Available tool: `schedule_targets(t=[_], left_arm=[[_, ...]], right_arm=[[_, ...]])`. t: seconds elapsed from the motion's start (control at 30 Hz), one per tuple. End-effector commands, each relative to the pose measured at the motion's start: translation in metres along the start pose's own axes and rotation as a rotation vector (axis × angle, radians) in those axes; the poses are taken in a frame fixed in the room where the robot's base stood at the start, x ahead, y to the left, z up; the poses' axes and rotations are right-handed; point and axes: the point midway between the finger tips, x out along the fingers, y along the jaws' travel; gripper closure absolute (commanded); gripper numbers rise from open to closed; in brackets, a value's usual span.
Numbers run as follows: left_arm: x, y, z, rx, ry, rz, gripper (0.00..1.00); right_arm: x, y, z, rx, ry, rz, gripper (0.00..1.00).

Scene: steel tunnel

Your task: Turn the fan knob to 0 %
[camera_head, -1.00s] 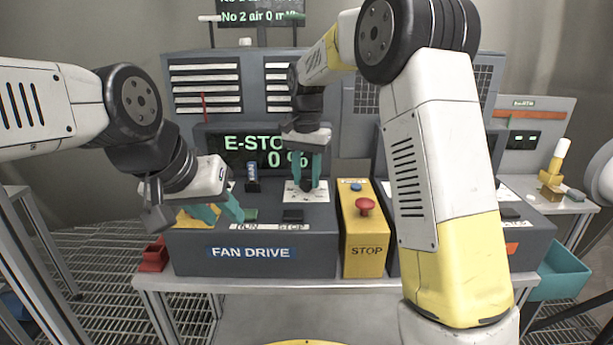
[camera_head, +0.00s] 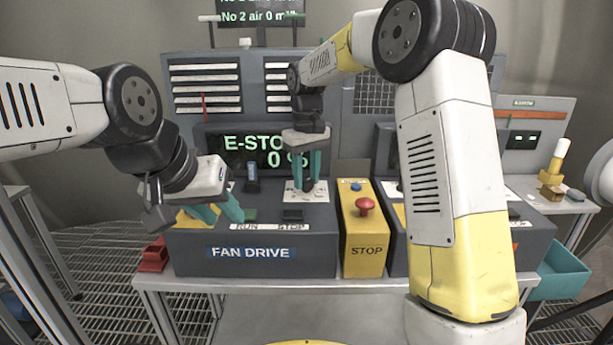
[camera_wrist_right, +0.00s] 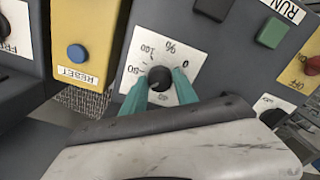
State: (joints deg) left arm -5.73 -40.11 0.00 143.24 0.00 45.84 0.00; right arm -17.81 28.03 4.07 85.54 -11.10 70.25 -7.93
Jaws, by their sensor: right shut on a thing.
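The fan knob (camera_wrist_right: 159,78) is a round black knob on a white dial plate (camera_wrist_right: 146,48) marked with % and figures from 0 to 100, on top of the FAN DRIVE box (camera_head: 255,254). My right gripper (camera_wrist_right: 160,85) is shut on the knob, with a teal finger on each side of it. In the head view my right gripper (camera_head: 307,180) points down at the dial plate and its fingers hide most of the knob. The knob's pointer is not clear. The display (camera_head: 262,150) reads E-STOP and 0 %, partly covered. My left gripper (camera_head: 218,212) is open over the box's left end.
A yellow STOP box (camera_head: 364,255) with a red mushroom button (camera_head: 364,205) and a blue reset button (camera_head: 356,187) stands right of the FAN DRIVE box.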

Motion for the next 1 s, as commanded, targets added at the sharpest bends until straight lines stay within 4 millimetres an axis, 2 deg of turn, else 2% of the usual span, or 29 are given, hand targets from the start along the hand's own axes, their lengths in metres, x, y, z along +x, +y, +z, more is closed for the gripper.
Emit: schedule_targets(t=[0.6,1.0], left_arm=[[0.0,0.0,0.0,0.0,0.0,0.0,0.64],[0.0,0.0,0.0,0.0,0.0,0.0,0.64]], right_arm=[[-0.0012,0.0007,-0.0006,-0.542,0.003,0.002,1.0],[-0.0012,0.0006,-0.0008,-0.716,0.003,0.002,1.0]])
